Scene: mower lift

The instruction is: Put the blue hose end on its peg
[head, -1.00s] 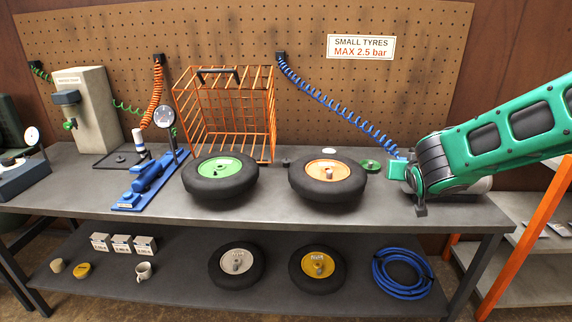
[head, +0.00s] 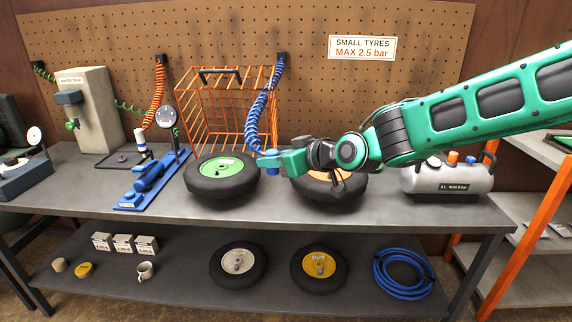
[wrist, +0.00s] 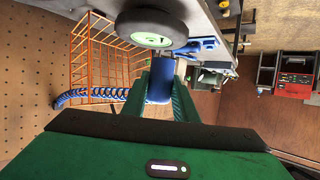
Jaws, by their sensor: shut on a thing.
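The blue hose end (head: 271,170) is held between the jaws of my gripper (head: 276,162), just right of the green-hubbed tyre and above the bench. In the wrist view the blue hose end (wrist: 160,82) sits between my green fingers. The coiled blue hose (head: 262,105) rises from it, in front of the orange cage's right side, to a dark bracket (head: 282,58) on the pegboard. I cannot make out a separate peg for the blue hose end.
The green-hubbed tyre (head: 221,177) and the orange-hubbed tyre (head: 325,196), partly hidden by my arm, are close by on the bench. The orange wire cage (head: 215,110) stands behind. A silver air tank (head: 455,180) is at the right. A blue pump (head: 150,178) lies left.

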